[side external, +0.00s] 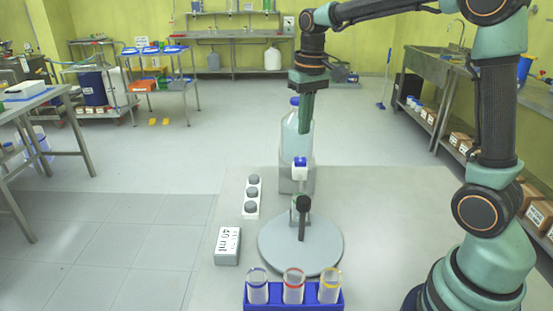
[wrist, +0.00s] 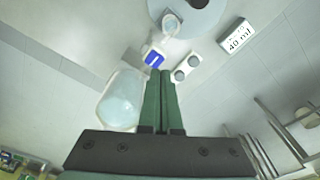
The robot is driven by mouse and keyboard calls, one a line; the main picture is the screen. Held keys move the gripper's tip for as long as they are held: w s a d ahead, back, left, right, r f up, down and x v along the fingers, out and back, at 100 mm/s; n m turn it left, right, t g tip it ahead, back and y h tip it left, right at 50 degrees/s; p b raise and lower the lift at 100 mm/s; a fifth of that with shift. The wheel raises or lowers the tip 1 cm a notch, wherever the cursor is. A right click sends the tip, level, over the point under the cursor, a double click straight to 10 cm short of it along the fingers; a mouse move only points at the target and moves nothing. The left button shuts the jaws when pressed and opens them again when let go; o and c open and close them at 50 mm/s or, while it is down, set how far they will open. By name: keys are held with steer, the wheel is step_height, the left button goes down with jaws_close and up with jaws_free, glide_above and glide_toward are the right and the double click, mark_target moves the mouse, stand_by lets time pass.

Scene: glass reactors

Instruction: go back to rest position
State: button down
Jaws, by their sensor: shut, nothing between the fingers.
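My gripper (side external: 306,122) is shut with nothing between its green fingers. In the side view it points down, in front of or beside the upper part of a clear bottle (side external: 291,140) with a blue cap; I cannot tell whether they touch. In the wrist view the closed fingers (wrist: 162,78) lie side by side, with the bottle (wrist: 122,100) to their left. A small white and blue piece (side external: 300,168) stands in front of the bottle. A round grey plate (side external: 275,255) carries a dark upright part (side external: 303,220).
A blue rack (side external: 270,299) with blue, red and yellow ringed tubes stands at the front. A display reading 40 ml (side external: 228,246) and a white strip with grey knobs (side external: 251,198) lie left of the plate. The table right of the plate is clear.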

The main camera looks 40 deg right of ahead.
steer(key=s+a+n+t, duration=0.2)
steer(key=s+a+t, duration=0.2)
steer(key=s, duration=0.9)
steer(key=shift+s+a+n+t, duration=0.2)
steer(key=shift+a+n+t, duration=0.15)
steer(key=shift+a, duration=0.85)
steer(key=shift+r, duration=0.15)
